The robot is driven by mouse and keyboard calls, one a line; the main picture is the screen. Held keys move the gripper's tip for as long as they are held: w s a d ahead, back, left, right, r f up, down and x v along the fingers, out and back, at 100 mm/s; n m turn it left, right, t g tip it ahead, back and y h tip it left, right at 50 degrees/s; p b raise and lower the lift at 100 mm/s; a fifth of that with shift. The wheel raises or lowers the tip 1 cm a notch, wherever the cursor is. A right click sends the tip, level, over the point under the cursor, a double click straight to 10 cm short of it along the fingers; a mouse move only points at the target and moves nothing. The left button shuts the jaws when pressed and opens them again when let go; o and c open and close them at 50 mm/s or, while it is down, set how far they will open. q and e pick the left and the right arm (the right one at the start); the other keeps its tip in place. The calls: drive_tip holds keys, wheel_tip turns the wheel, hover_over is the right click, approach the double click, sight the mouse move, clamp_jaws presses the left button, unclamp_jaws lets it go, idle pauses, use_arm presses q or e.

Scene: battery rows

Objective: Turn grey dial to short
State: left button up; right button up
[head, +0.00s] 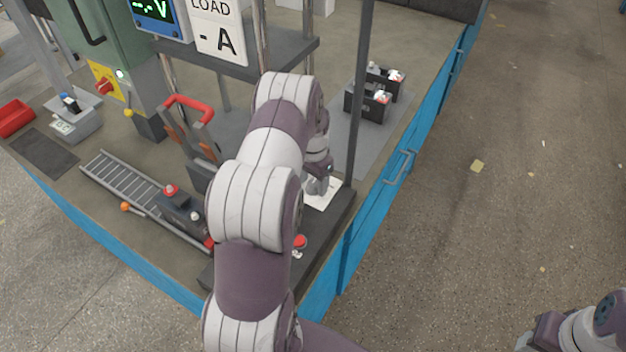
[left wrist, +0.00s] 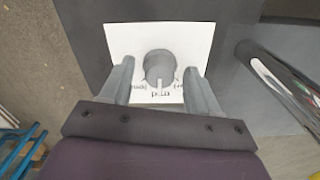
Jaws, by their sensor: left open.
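The grey dial (left wrist: 158,65) stands on a white label plate (left wrist: 190,38) in the left wrist view. Its pale pointer line faces the bottom of that picture, toward the middle of the upside-down printed words, which are partly covered and hard to read. My left gripper (left wrist: 159,72) is open, with one finger on each side of the dial and small gaps showing. In the head view my left gripper (head: 318,185) is over the white plate (head: 328,194), and the arm hides the dial. My right gripper (head: 535,335) is only partly visible at the lower right; its jaws are unclear.
A red button (head: 300,241) is near the plate on the bench's front corner. A dark post (head: 358,100) rises close to my left gripper. Batteries (head: 368,100) stand behind it. A rack (head: 120,180) and a red-handled lever (head: 188,105) are to the left.

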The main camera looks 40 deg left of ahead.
use_arm(q)
drive_tip(key=shift+f, duration=0.15)
drive_tip(key=c, duration=1)
drive_tip(key=shift+c, duration=0.2)
drive_tip(key=shift+n, duration=0.4)
drive_tip(key=n, duration=0.3)
drive_tip(key=shift+n, duration=0.3)
drive_tip(key=shift+n+p, duration=0.4)
drive_tip(key=shift+n, duration=1.8)
